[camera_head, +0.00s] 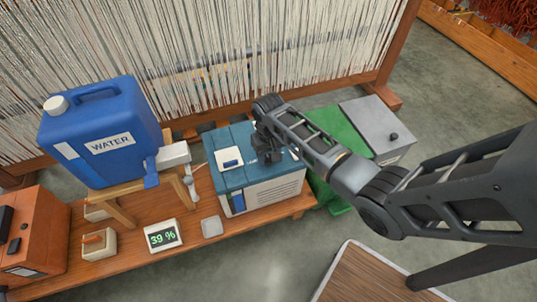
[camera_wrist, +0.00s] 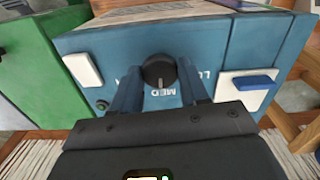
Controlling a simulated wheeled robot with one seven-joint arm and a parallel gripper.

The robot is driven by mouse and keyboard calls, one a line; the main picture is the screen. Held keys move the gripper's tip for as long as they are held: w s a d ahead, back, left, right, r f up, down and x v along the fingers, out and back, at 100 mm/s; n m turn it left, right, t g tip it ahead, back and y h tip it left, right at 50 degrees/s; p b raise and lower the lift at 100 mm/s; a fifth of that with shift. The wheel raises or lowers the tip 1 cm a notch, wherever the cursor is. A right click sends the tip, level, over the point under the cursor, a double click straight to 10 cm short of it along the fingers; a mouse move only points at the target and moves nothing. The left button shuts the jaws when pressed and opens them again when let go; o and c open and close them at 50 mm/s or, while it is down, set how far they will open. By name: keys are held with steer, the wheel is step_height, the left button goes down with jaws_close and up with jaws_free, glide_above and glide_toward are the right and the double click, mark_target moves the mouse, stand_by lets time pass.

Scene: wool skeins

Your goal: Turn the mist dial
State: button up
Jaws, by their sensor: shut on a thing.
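The mist dial (camera_wrist: 158,70) is a round black knob on the teal top of a box-shaped unit (camera_head: 233,142). A small pale mark on the knob appears to face the MED side. My gripper (camera_wrist: 159,84) is shut on the dial, one finger on each side. In the head view my gripper (camera_head: 266,150) is over the unit's top and hides the dial. A digital display (camera_head: 163,235) on the bench reads 39 %.
A blue water container (camera_head: 100,135) stands on a wooden stand to the left. A white plate with a blue rocker (camera_head: 229,160) is beside the dial. A green bin (camera_head: 329,132) and grey box (camera_head: 377,128) stand at the right. White hanging threads (camera_head: 200,45) are behind.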

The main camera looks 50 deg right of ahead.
mark_target(269, 158)
steer(key=m+p, duration=0.2)
steer(key=shift+a+r+m, duration=0.1)
steer(key=shift+r+m, duration=0.05)
steer(key=shift+m, duration=0.15)
steer(key=m+p, duration=0.1)
steer(key=m, duration=0.1)
steer(key=shift+m, duration=0.4)
steer(key=m+p, duration=0.2)
steer(key=m, duration=0.4)
steer(key=o, duration=1)
steer(key=shift+o, duration=0.2)
steer(key=shift+r+p, duration=1.1)
steer(key=shift+r, duration=2.65)
